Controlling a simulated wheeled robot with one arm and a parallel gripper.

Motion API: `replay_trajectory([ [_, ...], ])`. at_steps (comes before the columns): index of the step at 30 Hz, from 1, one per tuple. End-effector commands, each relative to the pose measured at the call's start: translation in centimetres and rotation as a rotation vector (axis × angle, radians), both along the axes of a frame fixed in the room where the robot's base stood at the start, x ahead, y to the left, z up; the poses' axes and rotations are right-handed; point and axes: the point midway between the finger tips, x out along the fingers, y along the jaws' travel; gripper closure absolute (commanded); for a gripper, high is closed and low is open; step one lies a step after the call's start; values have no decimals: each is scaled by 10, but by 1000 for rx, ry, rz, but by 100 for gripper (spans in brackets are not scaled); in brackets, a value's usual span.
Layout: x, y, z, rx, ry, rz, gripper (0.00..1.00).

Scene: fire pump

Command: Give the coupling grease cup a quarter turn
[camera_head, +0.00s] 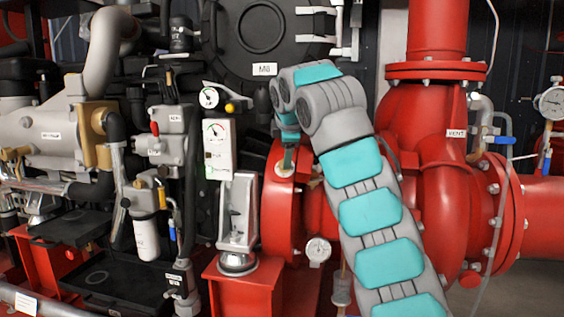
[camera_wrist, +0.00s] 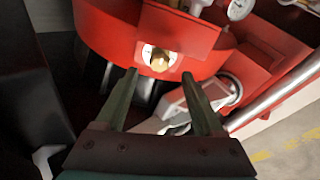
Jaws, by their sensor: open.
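The coupling grease cup (camera_wrist: 160,62) is a small brass knob in a pale round opening on the red coupling housing (camera_wrist: 110,35). In the wrist view it lies just beyond and between the tips of my open gripper (camera_wrist: 160,75), with no finger seen touching it. In the head view my gripper (camera_head: 287,163) points down at a pale round spot on top of the red coupling housing (camera_head: 275,210), left of the big red pump. The cup itself cannot be made out there, as my gripper and arm cover it.
A grey bracket (camera_head: 238,215) on a red pedestal stands left of the housing. A gauge (camera_head: 318,250) sits low beside my arm. The red pump casing (camera_head: 445,140) is close on the right. A gauge (camera_wrist: 239,9) and a pale bracket (camera_wrist: 185,110) show in the wrist view.

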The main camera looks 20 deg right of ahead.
Motion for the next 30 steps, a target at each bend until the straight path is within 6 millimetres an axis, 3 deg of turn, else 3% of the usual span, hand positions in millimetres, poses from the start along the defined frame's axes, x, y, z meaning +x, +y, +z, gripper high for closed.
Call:
replay_trajectory([
  [9, 31, -9, -30, 1, -1, -1, 30],
  [21, 37, -10, -37, 1, -1, -1, 30],
  [30, 37, -10, -37, 1, -2, -1, 63],
])
